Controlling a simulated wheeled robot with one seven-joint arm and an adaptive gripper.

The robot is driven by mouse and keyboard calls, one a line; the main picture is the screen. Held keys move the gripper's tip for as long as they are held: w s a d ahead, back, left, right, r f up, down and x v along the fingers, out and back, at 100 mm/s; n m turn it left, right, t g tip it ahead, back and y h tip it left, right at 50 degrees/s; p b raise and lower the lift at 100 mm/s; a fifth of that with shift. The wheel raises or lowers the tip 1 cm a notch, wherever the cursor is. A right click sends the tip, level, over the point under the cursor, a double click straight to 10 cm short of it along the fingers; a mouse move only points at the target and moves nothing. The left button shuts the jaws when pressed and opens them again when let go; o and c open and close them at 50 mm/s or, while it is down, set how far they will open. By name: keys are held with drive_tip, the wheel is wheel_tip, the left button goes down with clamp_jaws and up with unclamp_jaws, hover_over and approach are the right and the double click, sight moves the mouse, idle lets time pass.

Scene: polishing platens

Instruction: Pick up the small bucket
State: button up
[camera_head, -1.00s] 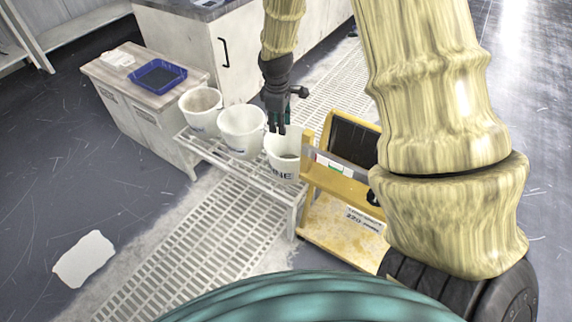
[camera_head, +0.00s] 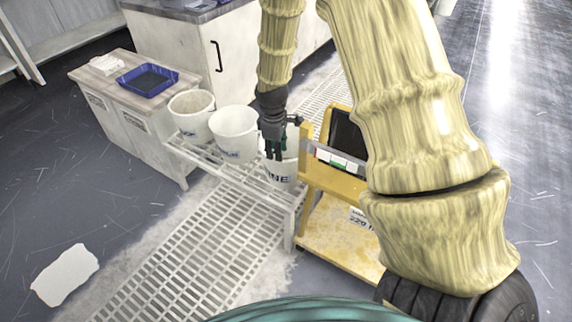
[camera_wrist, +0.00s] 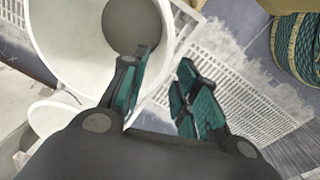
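Three white buckets stand in a row on a white slatted rack. The left bucket (camera_head: 190,124), the middle bucket (camera_head: 236,143) and the right bucket (camera_head: 284,171) look similar in size; dark lettering shows on the right one. My gripper (camera_head: 274,155) points down at the right bucket's rim, hiding part of it. In the wrist view, my gripper (camera_wrist: 168,75) is open, with one finger over the inside of a bucket (camera_wrist: 75,40) and the other outside its wall. Contact cannot be told. Another bucket rim (camera_wrist: 45,112) shows at lower left.
A yellow stand (camera_head: 340,232) with a dark panel is close to the right of the right bucket. The rack (camera_head: 225,172) holds the buckets. A low cabinet (camera_head: 150,135) with a blue tray (camera_head: 147,80) stands at left. Floor grating (camera_head: 200,250) lies in front, clear.

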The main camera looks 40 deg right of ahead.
sight(279, 168)
drive_tip(key=shift+d+f+b, duration=0.15)
drive_tip(key=shift+f+b, duration=0.35)
drive_tip(key=shift+f, duration=1.15)
drive_tip(key=shift+d+f+b, duration=0.1)
drive_tip(key=shift+f+b, duration=0.4)
drive_tip(key=shift+f, duration=1.15)
drive_tip(key=shift+c, duration=0.3)
